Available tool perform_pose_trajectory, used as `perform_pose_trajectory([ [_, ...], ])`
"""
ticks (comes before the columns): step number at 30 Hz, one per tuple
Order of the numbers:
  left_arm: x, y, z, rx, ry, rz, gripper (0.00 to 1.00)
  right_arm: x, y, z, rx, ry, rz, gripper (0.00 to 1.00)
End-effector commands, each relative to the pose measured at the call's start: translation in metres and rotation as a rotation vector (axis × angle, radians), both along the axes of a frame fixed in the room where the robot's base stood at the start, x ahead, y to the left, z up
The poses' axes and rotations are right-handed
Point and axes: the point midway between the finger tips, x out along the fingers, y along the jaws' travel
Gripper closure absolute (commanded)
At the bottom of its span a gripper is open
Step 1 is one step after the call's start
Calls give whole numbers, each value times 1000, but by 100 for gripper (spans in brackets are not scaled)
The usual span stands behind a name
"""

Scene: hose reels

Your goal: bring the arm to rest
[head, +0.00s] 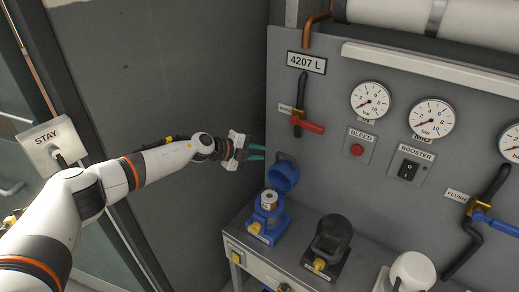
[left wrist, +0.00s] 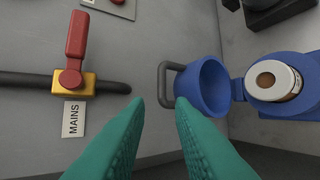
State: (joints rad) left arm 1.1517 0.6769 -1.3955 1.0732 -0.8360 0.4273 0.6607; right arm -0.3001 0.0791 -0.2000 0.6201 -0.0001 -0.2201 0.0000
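My left gripper (head: 257,151) is stretched out in front of the grey panel, left of the blue reel and below the red valve lever. Its two green fingers are apart with nothing between them, as the left wrist view (left wrist: 160,112) also shows. A blue cup-shaped lid (head: 284,176) with a grey handle stands open on the blue housing (head: 266,217); the lid (left wrist: 204,86) lies just beyond the fingertips in the left wrist view. I cannot tell whether the fingers touch the handle. My right gripper is in neither view.
The red lever (head: 307,125) sits on a dark pipe above the gripper. A black housing (head: 328,243) and a white one (head: 410,272) stand on the grey bench (head: 240,243). Gauges and switches fill the panel (head: 330,90).

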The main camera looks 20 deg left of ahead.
Motion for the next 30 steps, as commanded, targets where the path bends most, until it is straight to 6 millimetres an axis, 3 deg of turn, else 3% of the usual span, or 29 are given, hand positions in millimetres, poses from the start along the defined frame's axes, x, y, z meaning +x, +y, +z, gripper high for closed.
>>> perform_pose_trajectory([
  [4,0,-2,-1,-4,-1,0,78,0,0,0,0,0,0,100],
  [6,-4,-13,-4,-29,-5,-1,78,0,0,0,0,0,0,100],
  [8,-11,-32,-10,-75,-11,2,78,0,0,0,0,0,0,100],
  [11,-32,-79,-20,-211,-22,35,78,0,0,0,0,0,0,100],
  [15,-71,-134,-25,-450,-7,180,78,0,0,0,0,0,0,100],
  [18,-99,-147,-28,-593,44,341,78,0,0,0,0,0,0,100],
  [23,-147,-135,-44,-743,193,645,78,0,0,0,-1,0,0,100],
  [26,-184,-113,-61,-785,320,849,78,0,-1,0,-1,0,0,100],
  [30,-249,-75,-90,-778,528,1120,78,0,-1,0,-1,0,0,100],
])
